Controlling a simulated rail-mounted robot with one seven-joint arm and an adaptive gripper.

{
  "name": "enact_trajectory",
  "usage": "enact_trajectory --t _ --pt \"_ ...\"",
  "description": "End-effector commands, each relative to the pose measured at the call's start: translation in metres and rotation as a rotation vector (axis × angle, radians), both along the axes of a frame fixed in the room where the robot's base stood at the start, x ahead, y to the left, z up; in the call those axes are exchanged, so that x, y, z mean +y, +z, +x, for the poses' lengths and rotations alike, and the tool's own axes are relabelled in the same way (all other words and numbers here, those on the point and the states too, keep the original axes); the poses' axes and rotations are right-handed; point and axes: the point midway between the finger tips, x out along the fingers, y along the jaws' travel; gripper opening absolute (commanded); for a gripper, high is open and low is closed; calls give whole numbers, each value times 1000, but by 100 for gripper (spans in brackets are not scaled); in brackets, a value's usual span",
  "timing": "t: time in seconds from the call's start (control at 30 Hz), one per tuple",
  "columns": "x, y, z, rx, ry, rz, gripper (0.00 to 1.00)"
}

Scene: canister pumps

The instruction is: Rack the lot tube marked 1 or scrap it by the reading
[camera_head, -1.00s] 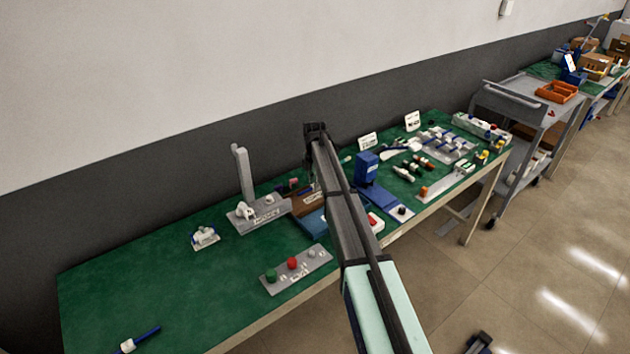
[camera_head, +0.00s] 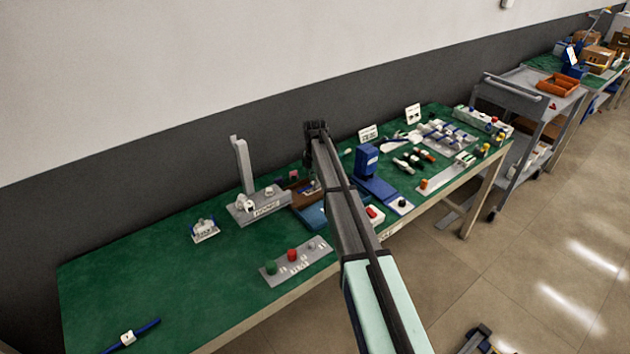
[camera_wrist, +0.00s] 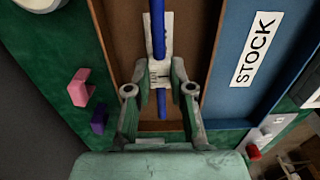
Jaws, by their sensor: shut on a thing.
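My gripper (camera_wrist: 160,92) is shut on a blue tube (camera_wrist: 158,30) with a white tag, over a brown tray (camera_wrist: 125,30). The tag's mark is not readable there, and I cannot tell whether the tube touches the tray. In the head view my arm hides most of the gripper. Another blue tube (camera_head: 146,329) with a white tag lies at the table's near left corner; its tag seems to show a 1. A blue tray (camera_wrist: 235,90) marked STOCK sits right of the brown one. A grey stand (camera_head: 243,165) with a labelled base stands left of the trays.
A button panel (camera_head: 300,262) with red and green knobs lies in front. A small white labelled holder (camera_head: 205,230) stands left. A blue upright device (camera_head: 367,160) and a rack (camera_head: 445,137) stand right. The table's left part is mostly clear.

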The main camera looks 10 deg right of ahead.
Motion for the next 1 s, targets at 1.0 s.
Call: enact_trajectory --t 1.0 --pt "0 -13 0 1 0 0 0"
